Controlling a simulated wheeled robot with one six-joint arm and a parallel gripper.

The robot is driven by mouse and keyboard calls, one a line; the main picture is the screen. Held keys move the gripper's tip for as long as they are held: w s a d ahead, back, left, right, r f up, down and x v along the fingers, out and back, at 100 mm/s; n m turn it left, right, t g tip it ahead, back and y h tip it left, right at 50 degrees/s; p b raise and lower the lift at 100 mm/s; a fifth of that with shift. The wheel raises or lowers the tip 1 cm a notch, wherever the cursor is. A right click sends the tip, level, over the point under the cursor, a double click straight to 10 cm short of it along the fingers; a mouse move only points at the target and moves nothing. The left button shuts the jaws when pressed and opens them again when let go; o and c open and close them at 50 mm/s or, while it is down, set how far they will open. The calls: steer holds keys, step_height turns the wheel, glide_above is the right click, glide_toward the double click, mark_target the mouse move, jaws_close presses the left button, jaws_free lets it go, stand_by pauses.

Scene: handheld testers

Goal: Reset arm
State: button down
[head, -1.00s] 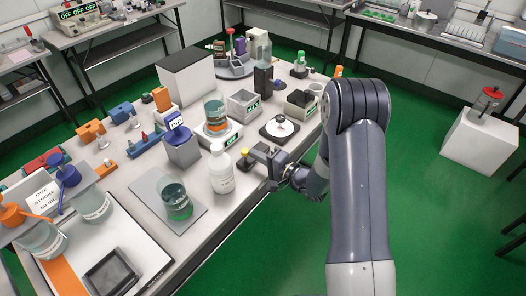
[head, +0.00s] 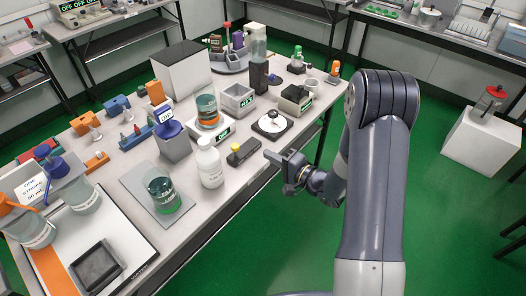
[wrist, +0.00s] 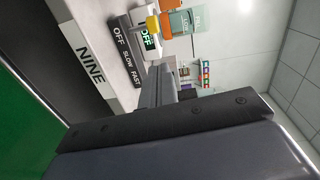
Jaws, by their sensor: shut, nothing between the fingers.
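My gripper (head: 274,160) is shut and empty. In the head view it is just off the front edge of the bench (head: 232,187), to the right of a small dark box with a yellow knob (head: 238,152). My grey arm comes down from the right over the green floor. In the wrist view my gripper (wrist: 175,75) points toward the bench. There the yellow-knobbed box, marked OFF, SLOW and FAST (wrist: 127,50), shows just beyond it, turned on its side. The label NINE (wrist: 91,66) shows on the bench edge.
A white bottle (head: 209,165) and a beaker of dark liquid (head: 162,190) stand on the bench to the left of my gripper. A black plate with a white dial (head: 272,124) lies behind it. A white block (head: 481,145) stands on the floor at right. The floor between is clear.

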steer(key=shift+v, duration=2.6)
steer(key=shift+w, duration=0.1)
